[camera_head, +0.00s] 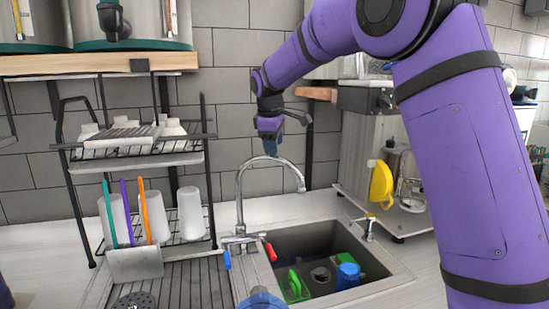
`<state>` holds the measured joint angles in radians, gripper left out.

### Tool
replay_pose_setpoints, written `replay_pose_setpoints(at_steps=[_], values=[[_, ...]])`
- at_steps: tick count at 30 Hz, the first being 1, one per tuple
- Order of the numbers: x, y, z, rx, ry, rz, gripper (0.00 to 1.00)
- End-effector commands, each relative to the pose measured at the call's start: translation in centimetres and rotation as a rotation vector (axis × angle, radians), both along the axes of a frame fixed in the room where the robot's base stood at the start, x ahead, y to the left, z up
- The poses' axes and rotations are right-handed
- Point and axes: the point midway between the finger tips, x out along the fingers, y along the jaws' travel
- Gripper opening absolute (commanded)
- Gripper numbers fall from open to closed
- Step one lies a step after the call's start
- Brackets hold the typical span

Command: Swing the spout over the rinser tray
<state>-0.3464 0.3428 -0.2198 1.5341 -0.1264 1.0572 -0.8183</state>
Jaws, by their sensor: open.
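The spout (240,190) is a thin grey metal gooseneck. It rises behind the sink and arches right, with its outlet over the basin. Its base has a blue handle (227,260) on the left and a red handle (270,252) on the right. The rinser tray (205,285) appears to be the dark ribbed surface left of the sink, with a round perforated disc (135,301) at its front left. My gripper (273,147) points down at the top of the spout's arch. It is open; overlap hides whether it touches the spout, and the fingers are small.
The sink (385,265) holds a blue cup (347,275) and green items (296,287). A two-tier rack (135,165) with cups stands left. A machine with a yellow-handled item (381,185) stands right, partly behind my arm. Grey tiled wall closes the back.

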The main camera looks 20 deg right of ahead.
Motion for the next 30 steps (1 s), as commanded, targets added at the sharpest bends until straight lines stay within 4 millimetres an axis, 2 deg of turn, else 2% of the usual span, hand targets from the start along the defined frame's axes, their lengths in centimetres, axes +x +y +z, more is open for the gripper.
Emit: replay_pose_setpoints(at_steps=[3,9,21,23,28,30], values=[[0.5,-0.3,-2.0,0.000,0.002,0.000,0.50],[1.0,-0.6,-4.0,0.001,0.001,-0.001,0.50],[1.1,-0.7,-4.7,0.001,-0.001,-0.001,0.50],[1.1,-0.7,-4.7,0.001,-0.001,-0.001,0.38],[1.1,-0.7,-4.6,0.001,-0.001,-0.001,0.00],[1.2,-0.7,-4.6,0.001,-0.001,-0.001,0.00]])
